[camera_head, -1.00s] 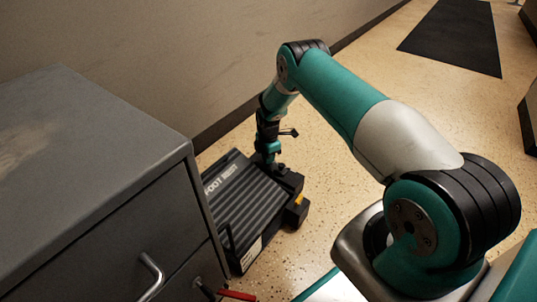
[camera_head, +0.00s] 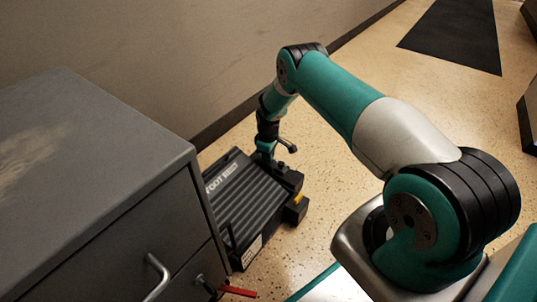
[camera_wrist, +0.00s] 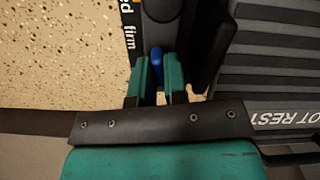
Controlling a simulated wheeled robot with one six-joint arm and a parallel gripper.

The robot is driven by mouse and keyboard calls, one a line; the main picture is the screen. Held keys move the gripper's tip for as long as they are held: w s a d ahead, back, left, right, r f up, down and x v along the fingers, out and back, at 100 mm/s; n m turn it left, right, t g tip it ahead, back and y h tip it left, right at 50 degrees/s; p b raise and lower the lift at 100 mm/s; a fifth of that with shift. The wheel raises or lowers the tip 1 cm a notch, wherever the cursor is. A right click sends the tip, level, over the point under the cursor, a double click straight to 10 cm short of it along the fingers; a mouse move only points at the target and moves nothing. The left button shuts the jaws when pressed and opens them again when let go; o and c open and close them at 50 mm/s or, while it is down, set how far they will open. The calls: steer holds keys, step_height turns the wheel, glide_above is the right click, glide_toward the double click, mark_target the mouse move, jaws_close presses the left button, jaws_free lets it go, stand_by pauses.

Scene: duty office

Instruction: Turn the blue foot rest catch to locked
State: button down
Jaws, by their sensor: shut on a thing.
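The black foot rest (camera_head: 240,212), with a ribbed top, lies on the floor beside the grey cabinet; its ribbed top also shows at the right of the wrist view (camera_wrist: 275,75). The blue catch (camera_wrist: 157,58) is a small lever at the foot rest's edge, seen between my fingers in the wrist view. My gripper (camera_wrist: 158,78) is shut on it, with one teal finger on each side. Printed beside it are "firm" and the letters "ed" of a partly cut-off word. In the head view my gripper (camera_head: 271,166) hides the catch.
The grey cabinet (camera_head: 95,130) with drawer handles stands close at the left, with a red piece (camera_head: 238,291) at its lower front. The wall is behind the foot rest. Speckled floor (camera_head: 330,190) is open to the right, up to a black mat (camera_head: 455,35).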

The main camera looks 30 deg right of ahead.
steer(key=shift+m, duration=1.2)
steer(key=shift+d, duration=0.1)
steer(key=c, duration=1.2)
jaws_free()
steer(key=shift+o, duration=0.2)
steer(key=shift+r, duration=0.1)
step_height(320, 180, up, 17)
steer(key=p, duration=0.8)
steer(key=shift+r+p, duration=0.15)
steer(key=shift+p, duration=0.15)
